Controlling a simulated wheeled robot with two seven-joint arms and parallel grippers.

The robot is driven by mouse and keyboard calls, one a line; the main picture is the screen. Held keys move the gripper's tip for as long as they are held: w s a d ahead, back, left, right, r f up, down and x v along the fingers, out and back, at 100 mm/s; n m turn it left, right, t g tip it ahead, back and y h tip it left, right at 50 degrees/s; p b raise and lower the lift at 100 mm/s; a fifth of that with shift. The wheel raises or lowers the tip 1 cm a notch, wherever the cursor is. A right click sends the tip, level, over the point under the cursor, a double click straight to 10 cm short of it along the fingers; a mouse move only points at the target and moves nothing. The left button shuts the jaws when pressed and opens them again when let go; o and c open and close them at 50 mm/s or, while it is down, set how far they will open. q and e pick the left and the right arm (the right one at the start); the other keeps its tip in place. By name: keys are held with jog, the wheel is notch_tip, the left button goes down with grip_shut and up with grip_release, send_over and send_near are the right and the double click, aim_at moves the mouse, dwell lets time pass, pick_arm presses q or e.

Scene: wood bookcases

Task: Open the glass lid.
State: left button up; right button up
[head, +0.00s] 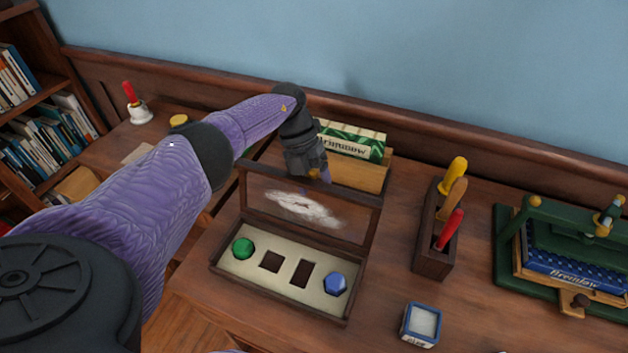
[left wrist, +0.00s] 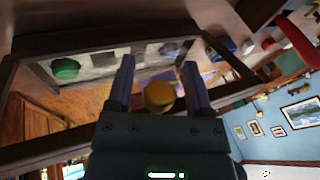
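A wooden box (head: 346,316) stands on the desk with its glass lid (head: 313,240) raised nearly upright along the back edge. The lid has a dark wood frame and a pale, streaky reflection. In the box are a green gem (head: 243,248), a blue gem (head: 335,284) and two dark square recesses. My left gripper (head: 322,174) is behind the lid's upper edge, its fingertips partly hidden. In the left wrist view the left fingers (left wrist: 158,72) are apart beside the lid frame (left wrist: 55,137). A yellow round knob (left wrist: 160,97) shows between them; contact is unclear. My right gripper is not seen.
A rack (head: 433,262) with several coloured handles stands right of the box, with a small blue-rimmed block (head: 421,325) in front. A green press (head: 575,270) is at far right. A wooden card holder (head: 362,172) and the wall are close behind the gripper.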

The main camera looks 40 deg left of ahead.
pick_arm(q)
jog(key=b+v, duration=0.1)
jog(key=v, duration=0.9)
jog(key=shift+f, duration=0.1)
